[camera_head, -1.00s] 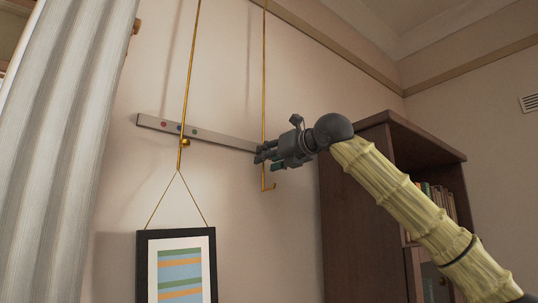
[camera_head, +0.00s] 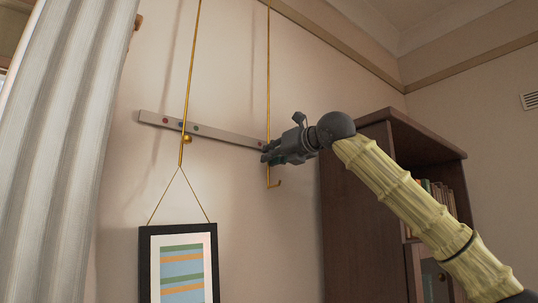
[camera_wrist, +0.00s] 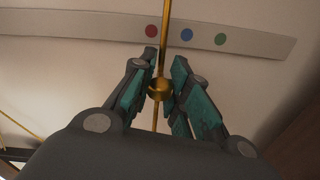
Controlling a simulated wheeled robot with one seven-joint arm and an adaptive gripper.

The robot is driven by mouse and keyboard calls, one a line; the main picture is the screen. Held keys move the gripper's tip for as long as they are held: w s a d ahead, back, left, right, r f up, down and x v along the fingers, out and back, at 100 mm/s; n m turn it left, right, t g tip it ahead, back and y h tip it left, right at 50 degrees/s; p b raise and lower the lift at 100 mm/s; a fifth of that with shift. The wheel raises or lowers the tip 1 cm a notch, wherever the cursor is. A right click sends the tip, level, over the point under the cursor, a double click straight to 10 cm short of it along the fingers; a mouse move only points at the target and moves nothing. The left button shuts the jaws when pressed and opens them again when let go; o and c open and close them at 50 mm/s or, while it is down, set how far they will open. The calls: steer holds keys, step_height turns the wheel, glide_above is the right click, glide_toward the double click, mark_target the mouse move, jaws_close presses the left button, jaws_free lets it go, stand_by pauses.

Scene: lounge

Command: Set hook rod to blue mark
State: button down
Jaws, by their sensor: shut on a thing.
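The right-hand hook rod (camera_head: 269,85) is a thin gold rod hanging before the wall, upright, with a small hook at its lower end. My gripper (camera_head: 267,154) is shut on it just above the hook. In the wrist view the fingers (camera_wrist: 158,95) flank a gold knob (camera_wrist: 159,88) on the rod. A pale strip (camera_wrist: 95,22) behind carries a red mark (camera_wrist: 151,31), the blue mark (camera_wrist: 187,34) and a green mark (camera_wrist: 220,39). The rod crosses the strip between red and blue. In the head view my gripper hides this set of marks.
A second gold rod (camera_head: 190,70) hangs to the left, with a framed striped picture (camera_head: 181,230) on a cord below it. More marks show on the strip (camera_head: 225,135) beside it. A dark bookcase (camera_head: 350,210) stands right of the rods; a grey curtain (camera_head: 60,160) hangs far left.

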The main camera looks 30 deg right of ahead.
steer(key=d, duration=0.3)
steer(key=shift+w+f, duration=0.1)
steer(key=shift+w, duration=0.05)
steer(key=c, duration=1.5)
jaws_free()
steer(key=shift+a, duration=0.2)
steer(key=shift+o, duration=0.9)
steer(key=shift+d, duration=0.15)
steer(key=shift+s, duration=0.2)
steer(key=s+d, duration=0.1)
steer(key=s, duration=1)
steer(key=shift+s, duration=0.35)
